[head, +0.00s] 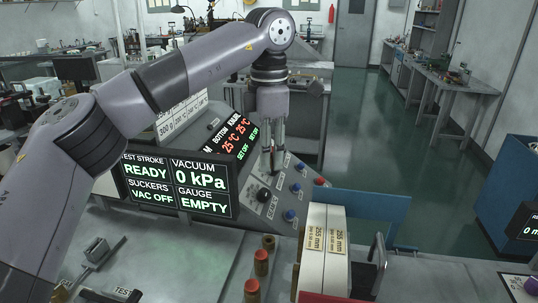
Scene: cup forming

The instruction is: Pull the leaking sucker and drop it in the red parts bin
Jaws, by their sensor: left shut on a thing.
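My left gripper (273,158) points straight down over the sloped grey control panel (278,205). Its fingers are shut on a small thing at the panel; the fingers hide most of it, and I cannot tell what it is. A dark round knob (264,195) is just below the fingertips. Several brown cylinders with red tops, one of them here (261,262), stand at the front; I cannot tell whether any is the leaking sucker. A red edge (325,298) at the bottom may belong to the red parts bin. My right gripper is out of view.
A display (202,187) reads READY, VACUUM 0 kPa, SUCKERS VAC OFF and GAUGE EMPTY. Blue buttons (295,188) and a red one (319,182) sit right of the fingers. White boxes marked 255 mm (325,235) stand in front. The grey bench (185,250) has clear room left of the cylinders.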

